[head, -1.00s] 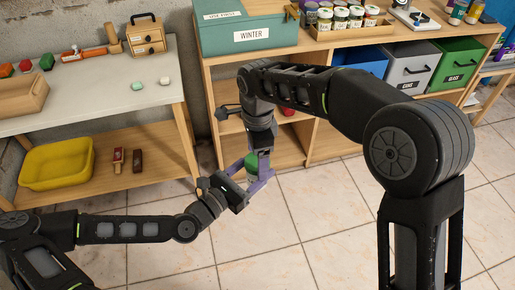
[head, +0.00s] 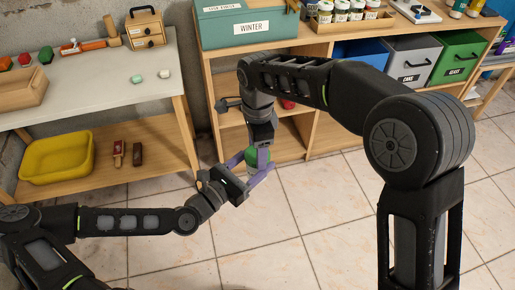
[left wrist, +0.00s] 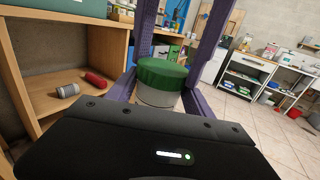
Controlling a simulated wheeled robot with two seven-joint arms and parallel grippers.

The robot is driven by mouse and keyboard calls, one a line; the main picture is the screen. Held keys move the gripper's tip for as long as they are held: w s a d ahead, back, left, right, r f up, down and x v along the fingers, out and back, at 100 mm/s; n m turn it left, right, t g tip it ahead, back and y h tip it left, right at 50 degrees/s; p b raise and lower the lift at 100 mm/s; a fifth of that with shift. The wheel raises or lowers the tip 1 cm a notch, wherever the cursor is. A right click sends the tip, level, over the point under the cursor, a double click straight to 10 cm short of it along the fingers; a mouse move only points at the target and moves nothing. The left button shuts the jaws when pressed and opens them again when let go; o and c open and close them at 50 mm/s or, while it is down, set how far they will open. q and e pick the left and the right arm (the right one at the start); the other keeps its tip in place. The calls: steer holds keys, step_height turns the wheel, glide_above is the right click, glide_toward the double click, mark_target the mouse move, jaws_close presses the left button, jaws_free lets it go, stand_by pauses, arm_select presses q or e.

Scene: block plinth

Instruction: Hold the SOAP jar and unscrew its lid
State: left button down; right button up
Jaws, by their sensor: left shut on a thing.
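The jar shows in the left wrist view with a green lid (left wrist: 162,74) and a pale body (left wrist: 157,98); no lettering shows. My left gripper (head: 247,172) is shut on the jar from the lower left, holding it upright in the air over the floor. Its purple fingers lie on both sides of the body. My right gripper (head: 259,156) points down from above, with its purple fingers beside the green lid. In the left wrist view one right finger is at the lid's far left and one at its right. Whether they touch the lid is unclear.
A wooden shelf unit (head: 293,147) stands close behind the jar; a red can (left wrist: 95,78) and a grey can (left wrist: 67,90) lie on its shelf. A white-topped table (head: 110,97) is at left, with a yellow tub (head: 57,174) below. The tiled floor (head: 315,210) is clear.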

steer(key=shift+c, duration=0.6)
steer(key=shift+o, duration=0.2)
steer(key=n, duration=0.4)
steer(key=shift+s+a, duration=0.1)
steer(key=shift+s+a, duration=0.1)
steer(key=shift+a, duration=0.05)
steer(key=o, duration=1.5)
steer(key=shift+d, duration=0.2)
steer(key=shift+r, duration=0.1)
